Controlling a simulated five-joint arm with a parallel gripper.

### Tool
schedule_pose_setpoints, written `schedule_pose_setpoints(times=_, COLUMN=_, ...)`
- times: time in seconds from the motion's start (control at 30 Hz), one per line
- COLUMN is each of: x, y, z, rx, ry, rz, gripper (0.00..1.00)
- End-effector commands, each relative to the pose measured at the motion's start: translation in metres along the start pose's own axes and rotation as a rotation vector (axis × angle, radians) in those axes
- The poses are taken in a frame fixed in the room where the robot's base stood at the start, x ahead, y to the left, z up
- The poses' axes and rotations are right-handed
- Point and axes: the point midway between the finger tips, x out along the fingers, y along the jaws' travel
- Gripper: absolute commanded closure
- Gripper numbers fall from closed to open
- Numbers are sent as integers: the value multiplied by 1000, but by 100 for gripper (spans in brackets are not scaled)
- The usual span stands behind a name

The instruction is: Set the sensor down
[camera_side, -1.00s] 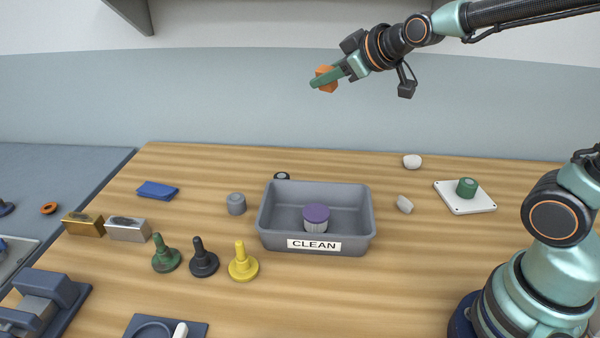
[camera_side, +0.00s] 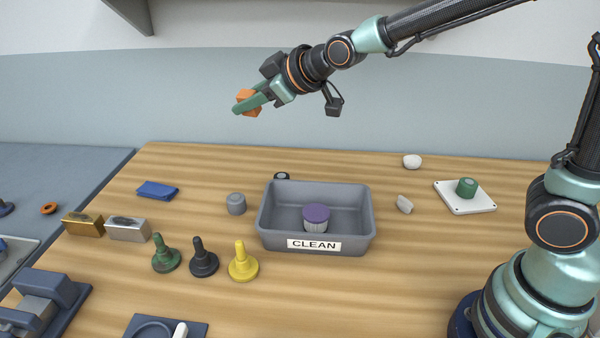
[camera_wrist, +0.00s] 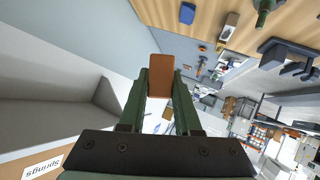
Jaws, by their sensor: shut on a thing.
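An orange block, which I take to be the sensor (camera_side: 251,100), is held high above the table in the side view. My gripper (camera_side: 250,104) is shut on it, with a green finger on either side. In the wrist view the block (camera_wrist: 160,75) shows as a brown-orange face between the tips of my gripper (camera_wrist: 160,84). It touches nothing but the fingers. The wooden table (camera_side: 400,290) lies well below.
A grey bin labelled CLEAN (camera_side: 268,238) holds a purple-topped jar (camera_side: 316,217). Green (camera_side: 166,259), black (camera_side: 204,262) and yellow (camera_side: 243,266) knobbed pieces stand left of it. A white plate (camera_side: 464,204) bears a green cylinder (camera_side: 467,187). The table's front right is clear.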

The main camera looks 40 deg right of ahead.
Motion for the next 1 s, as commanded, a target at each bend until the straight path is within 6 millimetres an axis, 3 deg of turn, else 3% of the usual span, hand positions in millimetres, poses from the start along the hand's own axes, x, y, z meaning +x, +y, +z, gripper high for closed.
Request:
schedule_pose_setpoints(times=0.03, x=13, y=-25, z=-8, rx=-25, ry=11, rz=-40, gripper=100)
schedule_pose_setpoints(times=0.2, x=44, y=-100, z=-29, rx=-96, ry=55, rz=-148, gripper=100)
schedule_pose_setpoints(times=0.4, x=65, y=-186, z=-42, rx=-167, ry=101, rz=-257, gripper=100)
schedule_pose_setpoints(times=0.5, x=70, y=-217, z=-44, rx=-192, ry=118, rz=-294, gripper=100)
schedule_pose_setpoints(times=0.7, x=73, y=-250, z=-45, rx=-217, ry=136, rz=-333, gripper=100)
schedule_pose_setpoints(times=1.0, x=74, y=-254, z=-45, rx=-219, ry=138, rz=-337, gripper=100)
